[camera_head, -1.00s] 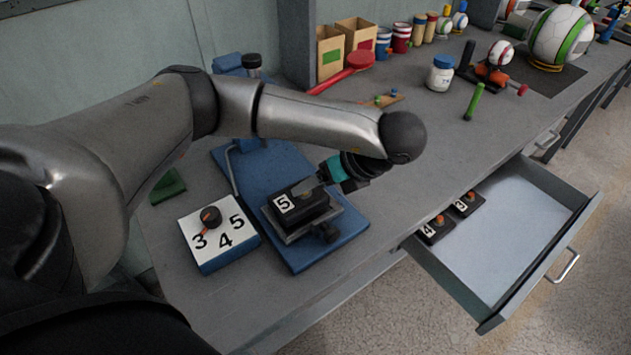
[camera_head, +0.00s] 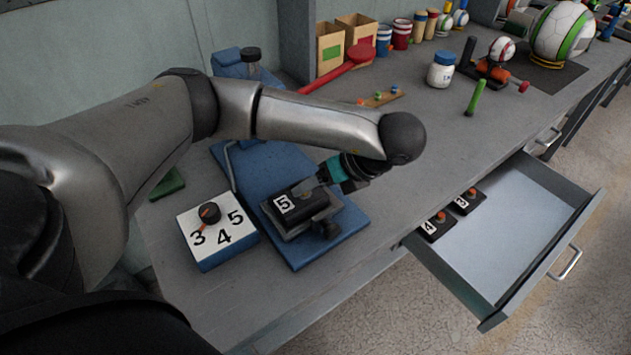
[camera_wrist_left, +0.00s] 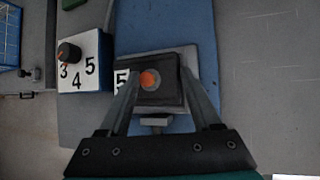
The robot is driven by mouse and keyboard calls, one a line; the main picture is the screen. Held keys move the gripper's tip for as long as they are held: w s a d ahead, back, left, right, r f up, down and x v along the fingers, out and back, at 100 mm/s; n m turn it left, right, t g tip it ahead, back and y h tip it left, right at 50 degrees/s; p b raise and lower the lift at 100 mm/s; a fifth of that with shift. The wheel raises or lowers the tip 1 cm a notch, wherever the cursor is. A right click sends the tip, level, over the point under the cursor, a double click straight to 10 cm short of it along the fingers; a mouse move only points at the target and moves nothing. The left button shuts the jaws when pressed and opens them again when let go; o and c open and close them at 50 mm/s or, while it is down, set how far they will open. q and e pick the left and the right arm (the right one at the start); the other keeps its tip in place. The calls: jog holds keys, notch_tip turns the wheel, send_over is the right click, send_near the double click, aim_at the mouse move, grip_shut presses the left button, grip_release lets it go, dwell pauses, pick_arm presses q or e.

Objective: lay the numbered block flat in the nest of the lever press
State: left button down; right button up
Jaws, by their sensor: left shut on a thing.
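The black block numbered 5 (camera_head: 284,204) is level in the grey metal nest (camera_head: 296,236) of the blue lever press (camera_head: 333,249). In the left wrist view the block (camera_wrist_left: 168,96) shows its orange knob upward, with the nest's grey rim around it. My left gripper (camera_head: 312,186) is shut on the block, one finger on each side; its fingers also show in the left wrist view (camera_wrist_left: 156,82). The lower part of the block is hidden by the nest walls. My right gripper is not in view.
A dial box marked 3, 4, 5 (camera_head: 219,251) stands left of the press. An open drawer (camera_head: 505,240) at right holds blocks 4 (camera_head: 433,226) and 3 (camera_head: 466,202). A red lever (camera_head: 335,75) lies behind my arm. The bench right of the press is clear.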

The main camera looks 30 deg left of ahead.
pick_arm(q)
jog(key=shift+f, duration=0.2)
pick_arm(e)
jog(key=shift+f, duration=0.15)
pick_arm(q)
grip_release()
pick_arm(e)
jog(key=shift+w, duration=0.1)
pick_arm(q)
jog(key=p+v, duration=0.2)
jog(key=v, duration=0.3)
jog(key=shift+w+r+p, duration=0.1)
jog(key=shift+r+p, duration=0.2)
jog(key=shift+p, duration=0.05)
jog(key=p+v, duration=0.3)
jog(key=v, duration=0.6)
jog(key=shift+d+r, duration=0.3)
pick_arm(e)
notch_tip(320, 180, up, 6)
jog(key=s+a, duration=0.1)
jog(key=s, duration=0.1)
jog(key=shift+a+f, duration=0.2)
